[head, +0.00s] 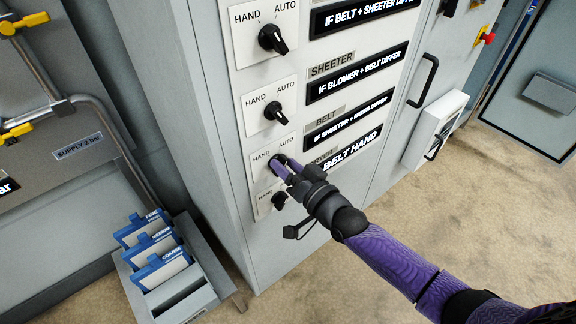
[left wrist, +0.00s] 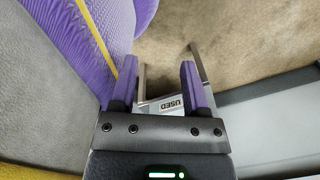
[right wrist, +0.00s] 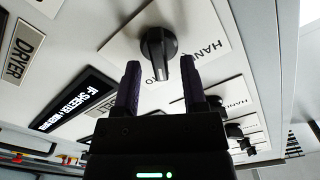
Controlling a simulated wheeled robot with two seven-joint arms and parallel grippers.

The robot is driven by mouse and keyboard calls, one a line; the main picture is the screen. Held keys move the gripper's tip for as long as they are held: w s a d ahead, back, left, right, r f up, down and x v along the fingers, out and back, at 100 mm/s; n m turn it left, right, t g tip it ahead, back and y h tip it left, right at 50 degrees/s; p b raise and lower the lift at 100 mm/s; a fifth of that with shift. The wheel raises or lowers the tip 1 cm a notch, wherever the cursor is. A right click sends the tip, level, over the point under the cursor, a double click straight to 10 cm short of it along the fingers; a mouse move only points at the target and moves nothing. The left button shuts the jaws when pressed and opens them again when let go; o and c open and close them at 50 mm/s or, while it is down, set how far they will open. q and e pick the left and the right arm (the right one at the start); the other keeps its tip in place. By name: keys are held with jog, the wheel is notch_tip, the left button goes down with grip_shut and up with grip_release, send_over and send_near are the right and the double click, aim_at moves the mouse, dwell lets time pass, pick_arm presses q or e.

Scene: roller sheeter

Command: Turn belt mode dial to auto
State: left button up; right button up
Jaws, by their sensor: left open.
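The belt mode dial (right wrist: 158,55) is a black knob on a white HAND/AUTO plate, beside the BELT label (head: 326,116) on the grey cabinet. In the head view my right gripper (head: 281,168) is at this dial and hides most of it. In the right wrist view the fingers of my right gripper (right wrist: 160,78) are apart, on either side of the knob; I cannot tell whether they touch it.
Two similar dials, the sheeter dial (head: 275,112) and the top dial (head: 272,38), sit above, and a dryer dial (head: 279,200) sits close below. A black handle (head: 424,82) projects at the right. A card rack (head: 190,296) stands at lower left. Open floor (head: 330,275) lies in front.

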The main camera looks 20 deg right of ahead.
pick_arm(q)
jog(key=r+p, duration=0.1)
jog(key=d+r+p, duration=0.1)
jog(key=shift+w+d+r+p, duration=0.25)
jog(key=shift+d+r+p, duration=0.05)
jog(key=shift+r+p, duration=0.1)
pick_arm(e)
jog(key=v, duration=1)
pick_arm(q)
jog(key=shift+w+a, duration=0.1)
jog(key=shift+w, duration=0.15)
